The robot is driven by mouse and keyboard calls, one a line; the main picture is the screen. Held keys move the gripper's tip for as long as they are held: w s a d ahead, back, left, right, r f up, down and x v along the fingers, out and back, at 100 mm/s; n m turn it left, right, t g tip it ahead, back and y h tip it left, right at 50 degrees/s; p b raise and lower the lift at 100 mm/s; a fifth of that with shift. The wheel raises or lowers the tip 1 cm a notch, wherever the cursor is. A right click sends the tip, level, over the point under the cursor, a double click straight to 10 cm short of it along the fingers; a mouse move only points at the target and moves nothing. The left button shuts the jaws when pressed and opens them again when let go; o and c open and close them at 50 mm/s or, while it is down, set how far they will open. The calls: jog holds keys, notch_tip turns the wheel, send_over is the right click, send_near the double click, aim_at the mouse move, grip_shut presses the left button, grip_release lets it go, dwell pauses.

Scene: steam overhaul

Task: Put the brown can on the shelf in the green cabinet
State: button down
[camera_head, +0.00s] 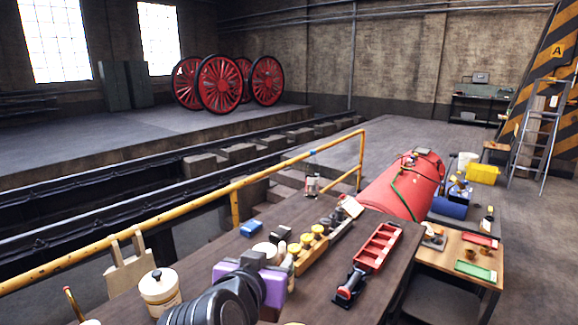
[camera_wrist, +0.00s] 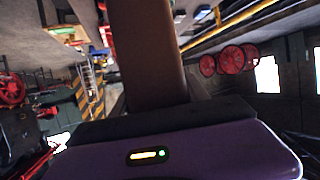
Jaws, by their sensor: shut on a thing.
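My gripper (camera_head: 254,262), purple with dark parts, is above the near part of the dark brown table in the head view. In the wrist view a smooth brown thing (camera_wrist: 152,50), which looks like the brown can, stands out from the dark jaws. My gripper is shut on it. Its far end is cut off by the picture edge, and I cannot make it out in the head view. Two tall dark greenish cabinets (camera_head: 126,85) stand by the far left wall in the head view. I see no open door or shelf on them.
The dark table (camera_head: 345,230) holds a white lidded pot (camera_head: 160,288), yellow-topped jars, a bottle (camera_head: 312,175) and a red tray (camera_head: 378,247). A yellow railing (camera_head: 205,245) runs behind it. A red tank (camera_head: 405,185) and ladder (camera_head: 540,140) stand right.

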jog(key=s+d+f+n+y, duration=0.1)
jog(key=s+d+f, duration=0.6)
jog(key=f, duration=0.5)
jog(key=s+d+f+n+y, duration=0.1)
jog(key=s+d+f, duration=0.4)
jog(key=d+f, duration=0.5)
jog(key=s+d+f+n+y, duration=0.1)
jog(key=s+d+f, duration=0.6)
jog(key=f, duration=0.6)
notch_tip(320, 180, down, 9)
jog(key=b, duration=1)
jog(key=shift+w+a+f+t, duration=0.2)
jog(key=shift+w+t, duration=0.1)
jog(key=shift+w, duration=0.1)
jog(key=shift+d, duration=0.1)
